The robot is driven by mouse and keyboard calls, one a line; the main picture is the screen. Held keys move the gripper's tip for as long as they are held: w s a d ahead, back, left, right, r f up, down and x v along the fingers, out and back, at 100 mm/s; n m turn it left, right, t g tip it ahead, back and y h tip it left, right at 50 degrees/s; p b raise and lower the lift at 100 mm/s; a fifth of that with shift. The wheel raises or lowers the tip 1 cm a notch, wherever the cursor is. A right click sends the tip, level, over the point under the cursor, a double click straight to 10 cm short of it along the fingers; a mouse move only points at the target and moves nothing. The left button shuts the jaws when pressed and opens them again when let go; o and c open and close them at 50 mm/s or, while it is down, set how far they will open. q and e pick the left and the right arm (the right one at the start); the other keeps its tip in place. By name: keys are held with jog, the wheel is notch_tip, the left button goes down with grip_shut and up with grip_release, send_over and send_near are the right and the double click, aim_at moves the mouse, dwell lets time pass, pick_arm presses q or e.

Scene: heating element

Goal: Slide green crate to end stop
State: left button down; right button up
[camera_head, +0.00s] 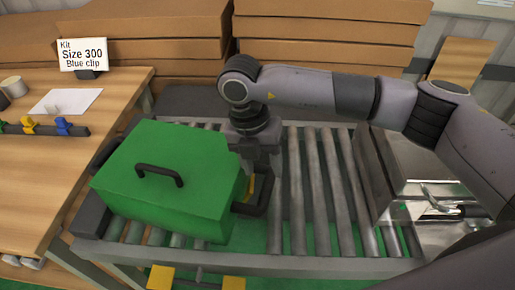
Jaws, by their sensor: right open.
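The green crate (165,180), with a black handle on its lid, sits upright on the roller conveyor (312,190) near its left end. A dark end piece (91,216), which looks like the end stop, lies right by the crate's left side; I cannot tell whether they touch. My right gripper (259,172) points down at the crate's right side, above a black side handle (256,197) with a bit of yellow beside it. It is open, its fingers are partly hidden, and contact with the crate is unclear. My left gripper is out of view.
A wooden table (30,175) at the left holds a sign (82,54), white paper and a rail of coloured clips (45,129). Stacked cardboard boxes (140,50) stand behind. A metal box (385,175) is at the conveyor's right. The middle rollers are empty.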

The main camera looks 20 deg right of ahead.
aim_at(267, 182)
dwell(0.4)
jog(key=shift+s+d+f+p, duration=0.1)
jog(key=shift+d+f, duration=0.1)
jog(key=shift+f, duration=0.95)
jog(key=shift+s+d+f+p, duration=0.1)
jog(key=shift+s+d+f, duration=0.1)
jog(key=shift+f, duration=0.95)
jog(key=shift+s+d+f+p, duration=0.1)
jog(key=shift+d+f, duration=0.1)
jog(key=shift+f, duration=0.95)
grip_shut()
